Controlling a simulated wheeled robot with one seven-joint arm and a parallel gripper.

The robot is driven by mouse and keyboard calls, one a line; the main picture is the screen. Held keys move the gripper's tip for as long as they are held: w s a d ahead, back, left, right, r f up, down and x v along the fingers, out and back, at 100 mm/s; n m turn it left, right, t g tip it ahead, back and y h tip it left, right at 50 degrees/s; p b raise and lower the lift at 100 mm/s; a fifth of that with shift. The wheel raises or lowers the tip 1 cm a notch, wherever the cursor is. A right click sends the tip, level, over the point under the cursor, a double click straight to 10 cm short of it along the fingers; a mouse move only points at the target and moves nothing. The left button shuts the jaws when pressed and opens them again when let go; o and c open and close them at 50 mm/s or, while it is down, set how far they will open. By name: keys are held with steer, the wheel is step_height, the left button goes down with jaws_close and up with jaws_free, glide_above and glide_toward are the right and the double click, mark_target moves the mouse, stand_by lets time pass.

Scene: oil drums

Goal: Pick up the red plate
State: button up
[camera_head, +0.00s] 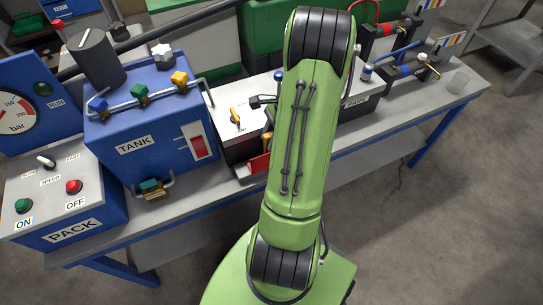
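A red plate-like piece (259,163) shows low on the front of the white-topped black unit in the middle of the bench. Its right side is hidden behind my green arm, so its full shape cannot be told. My arm reaches from the bottom of the head view up over the bench. My gripper is not clearly visible; the arm links cover the area where it could be. Small dark parts show just left of the arm, and I cannot tell what they belong to.
The blue TANK box (150,130), with a red-marked window (198,147), stands left of the black unit. The PACK control box (65,195) is farther left. Floor is open at lower right.

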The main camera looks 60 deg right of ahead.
mark_target(264, 151)
steer(key=x, duration=0.3)
steer(key=shift+b, duration=0.3)
steer(key=shift+c, duration=0.5)
jaws_close()
steer(key=shift+r, duration=0.1)
